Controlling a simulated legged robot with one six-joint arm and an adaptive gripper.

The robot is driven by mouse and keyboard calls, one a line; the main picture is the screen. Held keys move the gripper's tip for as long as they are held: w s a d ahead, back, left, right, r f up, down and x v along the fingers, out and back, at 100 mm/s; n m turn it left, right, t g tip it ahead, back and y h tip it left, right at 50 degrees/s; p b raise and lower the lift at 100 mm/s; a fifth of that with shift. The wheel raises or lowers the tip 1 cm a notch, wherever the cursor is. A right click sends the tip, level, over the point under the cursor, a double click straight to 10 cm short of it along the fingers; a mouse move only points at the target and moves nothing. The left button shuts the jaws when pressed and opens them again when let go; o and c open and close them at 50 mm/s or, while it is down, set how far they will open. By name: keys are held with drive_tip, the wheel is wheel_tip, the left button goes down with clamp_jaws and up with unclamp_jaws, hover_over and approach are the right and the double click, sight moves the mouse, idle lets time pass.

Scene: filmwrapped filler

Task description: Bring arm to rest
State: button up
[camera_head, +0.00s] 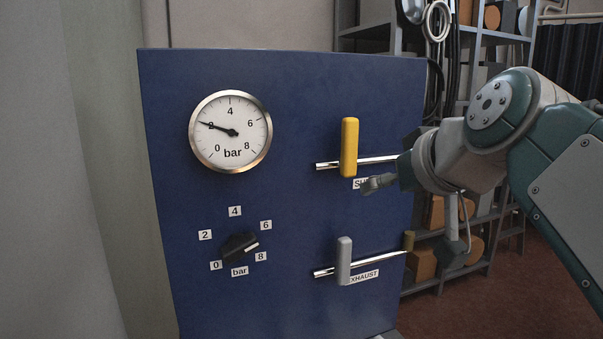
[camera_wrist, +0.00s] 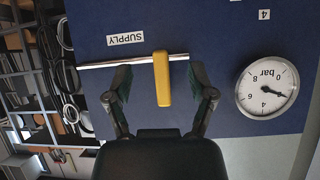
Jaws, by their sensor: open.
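My gripper (camera_head: 380,184) is open and empty in front of the blue panel, right of the yellow SUPPLY handle (camera_head: 349,147) in the head view. In the wrist view the yellow handle (camera_wrist: 162,80) appears between the spread fingers (camera_wrist: 163,88); I see no contact, and the distance to it is hard to tell. The yellow handle stands upright, across its horizontal pipe. The grey EXHAUST handle (camera_head: 344,261) below is also upright across its pipe. My arm reaches in from the right.
The blue panel (camera_head: 290,210) carries a round gauge (camera_head: 231,131), its needle near 2 bar, and a black knob (camera_head: 237,247) whose white mark points between 6 and 8. Shelves (camera_head: 480,40) with boxes and cables stand behind at right. Bare floor (camera_head: 490,305) shows at lower right.

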drive_tip(key=s+f+g+h, duration=0.1)
drive_tip(key=s+f, duration=0.3)
drive_tip(key=f, duration=0.6)
drive_tip(key=s+f+m+g+h, duration=0.1)
drive_tip(key=s+f+g, duration=0.1)
drive_tip(key=s+f, duration=0.3)
drive_tip(key=s+d+f+m+g+h, duration=0.1)
drive_tip(key=s+f, duration=0.4)
drive_tip(key=f, duration=0.9)
drive_tip(key=shift+f+g, duration=0.35)
drive_tip(key=shift+g, duration=0.45)
